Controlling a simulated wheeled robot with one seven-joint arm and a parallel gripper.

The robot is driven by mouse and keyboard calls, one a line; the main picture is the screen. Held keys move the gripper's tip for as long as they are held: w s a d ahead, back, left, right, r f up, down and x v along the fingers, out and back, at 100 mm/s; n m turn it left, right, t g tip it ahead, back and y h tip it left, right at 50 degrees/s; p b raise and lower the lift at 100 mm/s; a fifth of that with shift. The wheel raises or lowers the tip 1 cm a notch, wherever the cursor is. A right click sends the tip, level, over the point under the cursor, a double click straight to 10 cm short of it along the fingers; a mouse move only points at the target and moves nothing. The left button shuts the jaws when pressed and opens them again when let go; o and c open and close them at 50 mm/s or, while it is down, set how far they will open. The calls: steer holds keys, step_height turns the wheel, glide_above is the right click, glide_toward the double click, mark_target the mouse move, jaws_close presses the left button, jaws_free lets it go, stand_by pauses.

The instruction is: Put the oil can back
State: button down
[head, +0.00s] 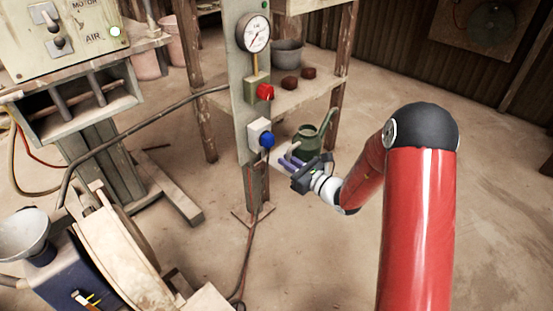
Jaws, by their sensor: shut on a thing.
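The oil can (309,142) is a small dark green can with an open-looking round top and a thin spout slanting up to the right. It is upright, in front of the wooden shelf's right leg. My gripper (290,160) is at the can's lower left side, shut on it. The fingers partly hide the can's lower part. I cannot tell from this view whether the can's base touches anything.
A wooden shelf (318,97) behind holds a grey pot (287,53) and two dark red-brown lumps. Open floor (310,240) lies in front.

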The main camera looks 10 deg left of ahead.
steer(key=w+a, duration=0.1)
steer(key=a, duration=0.1)
steer(key=w+a+f, duration=0.1)
steer(key=w+a, duration=0.1)
steer(key=shift+w+a+f+b, duration=0.1)
steer(key=shift+f+b, duration=0.1)
steer(key=shift+b, duration=0.15)
steer(key=shift+f, duration=0.2)
steer(key=c, duration=1.5)
jaws_free()
steer(key=shift+o, duration=0.2)
steer(key=shift+r, duration=0.1)
